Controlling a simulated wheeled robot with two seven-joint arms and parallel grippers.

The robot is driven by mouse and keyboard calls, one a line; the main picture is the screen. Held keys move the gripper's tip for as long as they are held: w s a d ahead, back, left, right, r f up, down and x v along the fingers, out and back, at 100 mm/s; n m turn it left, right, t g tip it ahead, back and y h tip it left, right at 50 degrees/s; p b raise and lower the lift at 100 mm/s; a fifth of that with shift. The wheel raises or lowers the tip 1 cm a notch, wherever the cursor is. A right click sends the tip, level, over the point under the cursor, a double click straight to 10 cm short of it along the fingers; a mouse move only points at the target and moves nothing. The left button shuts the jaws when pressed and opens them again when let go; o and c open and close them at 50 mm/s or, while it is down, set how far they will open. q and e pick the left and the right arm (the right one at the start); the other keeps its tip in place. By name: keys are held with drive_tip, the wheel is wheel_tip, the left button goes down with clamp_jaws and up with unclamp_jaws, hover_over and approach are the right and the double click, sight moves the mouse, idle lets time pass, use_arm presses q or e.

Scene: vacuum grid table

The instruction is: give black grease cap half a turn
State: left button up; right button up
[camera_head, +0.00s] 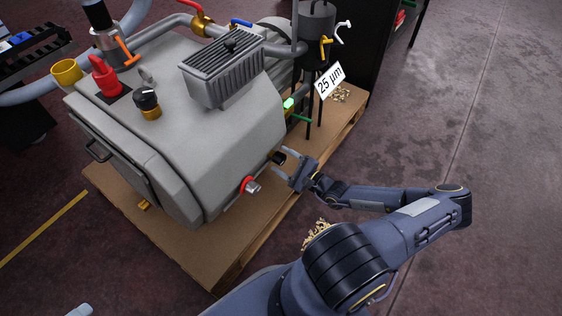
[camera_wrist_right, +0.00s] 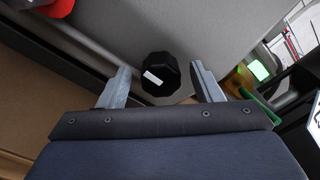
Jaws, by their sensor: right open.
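The black grease cap (camera_wrist_right: 161,75) is a dark faceted knob with a white mark on its face. It sticks out of the side of the grey machine (camera_head: 215,125), and in the head view the cap (camera_head: 277,158) shows at the machine's right side. My right gripper (camera_head: 284,162) is open at the cap, with no object held. In the right wrist view its two fingers (camera_wrist_right: 160,88) stand apart, one on each side of the cap, with gaps visible.
A red-ringed fitting (camera_head: 250,185) sits on the same side, nearer the front. A green-lit part (camera_head: 288,104) and a "25 µm" sign (camera_head: 330,80) are behind. The machine stands on a wooden pallet (camera_head: 215,255). Open floor lies to the right.

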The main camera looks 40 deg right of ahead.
drive_tip(key=shift+w+a, duration=0.15)
drive_tip(key=shift+w, duration=0.35)
drive_tip(key=shift+c, duration=0.2)
